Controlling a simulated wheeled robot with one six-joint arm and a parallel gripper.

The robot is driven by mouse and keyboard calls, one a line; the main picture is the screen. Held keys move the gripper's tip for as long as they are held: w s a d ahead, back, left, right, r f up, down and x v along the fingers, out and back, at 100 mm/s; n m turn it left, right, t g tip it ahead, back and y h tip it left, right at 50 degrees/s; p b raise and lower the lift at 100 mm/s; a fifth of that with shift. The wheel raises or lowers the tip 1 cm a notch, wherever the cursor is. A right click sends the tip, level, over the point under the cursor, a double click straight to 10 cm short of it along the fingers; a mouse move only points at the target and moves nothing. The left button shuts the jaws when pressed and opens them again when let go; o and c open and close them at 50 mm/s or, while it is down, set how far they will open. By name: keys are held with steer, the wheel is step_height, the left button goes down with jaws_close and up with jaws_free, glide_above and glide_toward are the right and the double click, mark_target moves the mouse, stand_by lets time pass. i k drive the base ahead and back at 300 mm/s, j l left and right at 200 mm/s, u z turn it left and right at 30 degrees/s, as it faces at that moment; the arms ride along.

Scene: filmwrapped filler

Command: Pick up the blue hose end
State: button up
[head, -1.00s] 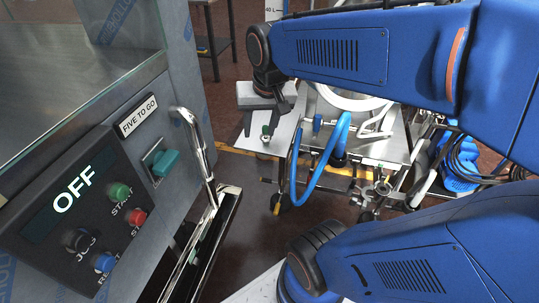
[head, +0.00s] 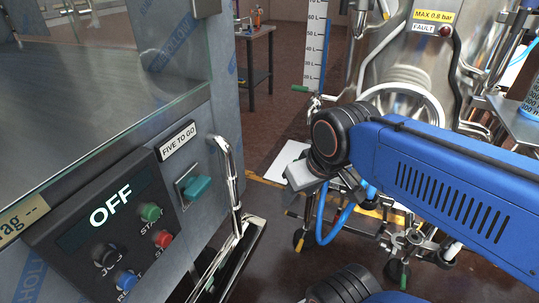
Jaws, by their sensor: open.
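The blue hose (head: 323,222) hangs in a loop in front of the wheeled steel machine, right of centre in the head view. Its upper left part runs up behind my gripper, so the hose end is hidden. My gripper (head: 306,177) is at the end of my blue arm, in front of the machine and over the upper part of the hose in the picture. It is open, and I see nothing held in it. Its fingertips are hard to make out, and I cannot tell how far it is from the hose end.
A control panel (head: 112,232) reading OFF is on the steel cabinet at left, with a chrome handle (head: 231,172) sticking out. The steel tank (head: 405,65) stands at right. A white scale post (head: 315,50) and a table (head: 257,35) are behind.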

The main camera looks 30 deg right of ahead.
mark_target(371, 191)
steer(key=z, duration=1.3)
steer(key=k+l+u, duration=0.2)
steer(key=k+l, duration=0.15)
steer(key=k, duration=0.15)
